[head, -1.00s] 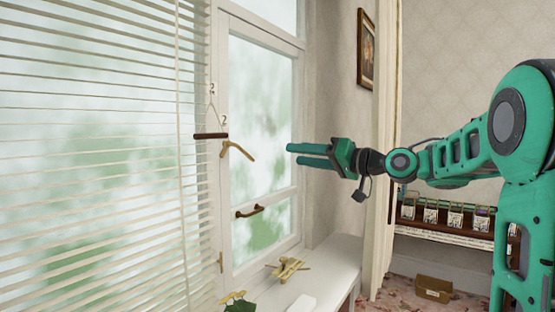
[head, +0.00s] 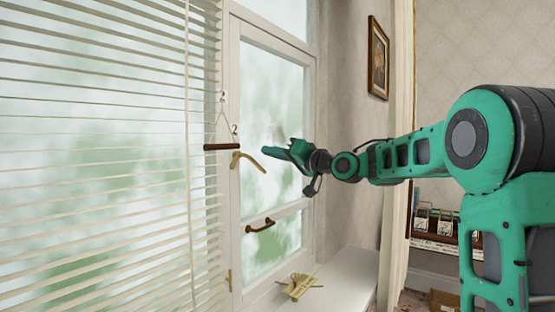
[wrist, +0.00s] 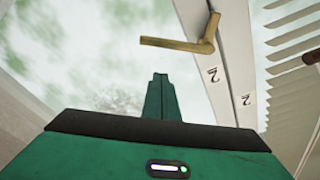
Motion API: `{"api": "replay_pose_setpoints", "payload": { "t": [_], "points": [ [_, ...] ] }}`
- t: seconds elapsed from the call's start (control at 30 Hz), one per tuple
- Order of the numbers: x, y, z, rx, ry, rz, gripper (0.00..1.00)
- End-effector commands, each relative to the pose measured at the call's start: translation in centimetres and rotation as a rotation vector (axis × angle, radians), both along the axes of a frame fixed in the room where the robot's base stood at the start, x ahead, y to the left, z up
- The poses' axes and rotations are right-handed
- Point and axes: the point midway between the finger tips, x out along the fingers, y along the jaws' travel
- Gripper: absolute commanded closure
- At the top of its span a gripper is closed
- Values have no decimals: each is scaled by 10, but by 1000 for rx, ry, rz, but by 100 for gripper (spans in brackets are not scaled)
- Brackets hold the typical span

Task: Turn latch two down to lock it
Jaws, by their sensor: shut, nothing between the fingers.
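The brass latch (head: 248,160) is on the window frame just under a label "2" (head: 234,128). Its handle points right and slopes somewhat downward. My gripper (head: 268,152) is shut and empty. In the head view its tips appear just right of and slightly above the latch handle's end. In the wrist view the closed fingertips (wrist: 160,78) are apart from the latch. Whether they touch the glass cannot be told.
A dark wooden bar (head: 221,147) hangs on a cord beside the blinds (head: 100,150), left of the latch. A brown pull handle (head: 261,226) is lower on the window. The white sill (head: 345,285) holds a brass object (head: 298,287).

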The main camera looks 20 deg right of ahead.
Motion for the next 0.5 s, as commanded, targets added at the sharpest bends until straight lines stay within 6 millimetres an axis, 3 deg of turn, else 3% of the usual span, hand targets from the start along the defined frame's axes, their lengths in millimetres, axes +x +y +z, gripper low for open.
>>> {"api": "replay_pose_setpoints", "payload": {
  "t": [0.07, 0.5],
  "points": [
    [8, 5, 1, 0, -1, 1, 100],
    [-13, 17, -30, 1, 1, -1, 100]
  ]
}}
